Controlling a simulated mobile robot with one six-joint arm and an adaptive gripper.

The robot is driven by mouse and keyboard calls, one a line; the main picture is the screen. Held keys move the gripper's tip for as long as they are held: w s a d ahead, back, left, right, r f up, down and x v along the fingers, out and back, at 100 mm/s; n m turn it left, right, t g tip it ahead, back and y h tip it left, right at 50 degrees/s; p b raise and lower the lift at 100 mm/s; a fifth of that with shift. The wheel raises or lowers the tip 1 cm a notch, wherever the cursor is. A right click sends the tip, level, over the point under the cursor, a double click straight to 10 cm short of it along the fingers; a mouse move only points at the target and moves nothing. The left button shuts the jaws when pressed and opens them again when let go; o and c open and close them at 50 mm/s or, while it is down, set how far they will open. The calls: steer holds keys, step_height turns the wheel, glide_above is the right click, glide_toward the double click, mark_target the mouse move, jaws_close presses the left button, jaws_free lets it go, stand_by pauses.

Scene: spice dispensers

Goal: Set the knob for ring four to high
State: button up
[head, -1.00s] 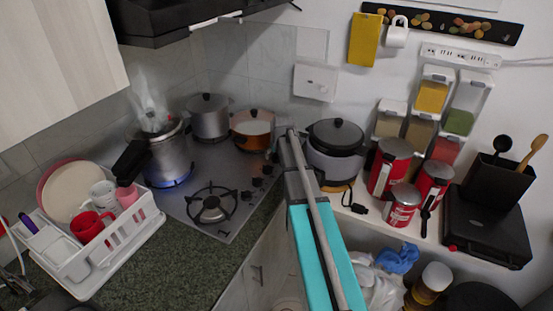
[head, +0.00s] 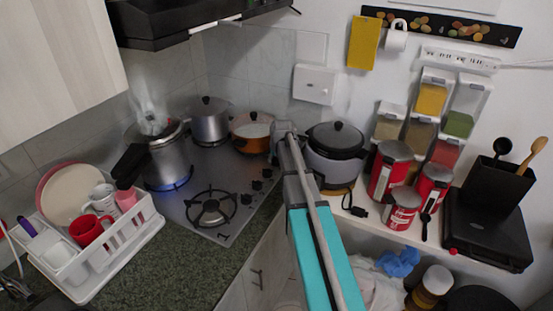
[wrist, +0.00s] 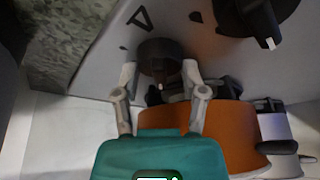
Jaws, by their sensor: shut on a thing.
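My gripper (wrist: 160,84) is shut on a dark round knob (wrist: 158,54) of the grey steel hob (wrist: 105,70), with one fingertip on each side of it. A small white mark shows at the knob's lower edge in the wrist view. A second black knob (wrist: 258,14) with a white pointer is at the upper right, apart from the fingers. In the head view, several knobs (head: 257,186) line the hob's right edge (head: 228,236). My arm hides the gripped knob there, and I cannot read which ring it serves.
An orange pot (head: 250,143) stands left of my arm on the hob. A rice cooker (head: 334,170) is close on its right. A steaming pot (head: 172,160) stands over a blue flame. The front burner (head: 211,208) is bare.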

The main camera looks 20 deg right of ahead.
steer(key=shift+m, duration=0.4)
steer(key=o, duration=1.1)
steer(key=shift+o, duration=0.2)
steer(key=shift+r, duration=0.1)
